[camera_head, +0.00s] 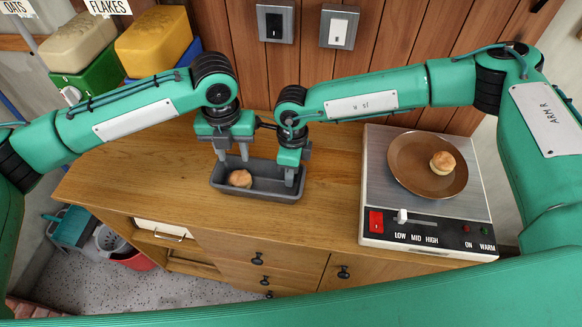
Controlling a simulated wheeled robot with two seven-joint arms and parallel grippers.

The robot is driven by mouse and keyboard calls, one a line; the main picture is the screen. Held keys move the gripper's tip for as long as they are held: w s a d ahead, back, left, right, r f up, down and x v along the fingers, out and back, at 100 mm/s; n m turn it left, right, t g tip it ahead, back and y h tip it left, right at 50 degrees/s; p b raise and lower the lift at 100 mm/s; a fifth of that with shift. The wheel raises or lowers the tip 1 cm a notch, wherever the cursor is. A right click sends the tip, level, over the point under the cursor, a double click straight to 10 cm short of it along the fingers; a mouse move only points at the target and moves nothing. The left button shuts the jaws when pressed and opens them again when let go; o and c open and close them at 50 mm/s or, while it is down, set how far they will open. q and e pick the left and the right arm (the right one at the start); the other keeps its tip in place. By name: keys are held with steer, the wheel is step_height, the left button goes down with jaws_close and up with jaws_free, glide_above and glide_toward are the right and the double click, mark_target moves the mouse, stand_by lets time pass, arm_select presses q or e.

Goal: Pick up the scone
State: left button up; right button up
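A round golden-brown scone (240,178) sits in the left part of a dark grey loaf tin (258,194) on the wooden counter. My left gripper (233,160) is open above the tin, its fingers apart and pointing down over the scone, with nothing seen between them. My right gripper (296,172) is at the tin's right end, one finger reaching down at the tin. Whether it grips the tin's wall is not clear. A second scone (443,162) sits on a brown plate (410,180) on a warming plate (377,165) at the right.
The warming plate has a red switch (376,221) and a slider (402,215) in front. Green and yellow containers (154,42) stand at the back left. Switches are on the plank wall behind. The counter (140,185) is clear left of the tin and between tin and warming plate.

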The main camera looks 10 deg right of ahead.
jaws_close()
arm_select(q)
steer(key=shift+o, duration=0.2)
